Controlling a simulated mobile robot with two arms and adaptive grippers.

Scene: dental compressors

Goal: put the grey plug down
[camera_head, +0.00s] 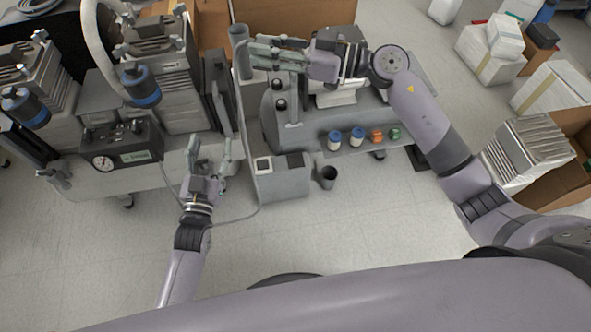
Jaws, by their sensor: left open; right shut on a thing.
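My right gripper (268,52) reaches in from the right over the grey compressor unit (268,125) at the top middle. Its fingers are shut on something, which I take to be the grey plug. The plug is too small and too close in colour to the fingers to make out clearly. My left gripper (209,152) is open and empty, fingers pointing up the picture. It is between the left machine with the gauge box (122,145) and the grey compressor unit.
Small blue, orange and green-topped parts (376,136) line the unit's front ledge. A dark cup (327,178) stands beside a grey box (282,182). A thin hose (236,217) curves near my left gripper. Cartons (490,55) stand at right. The floor in front is clear.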

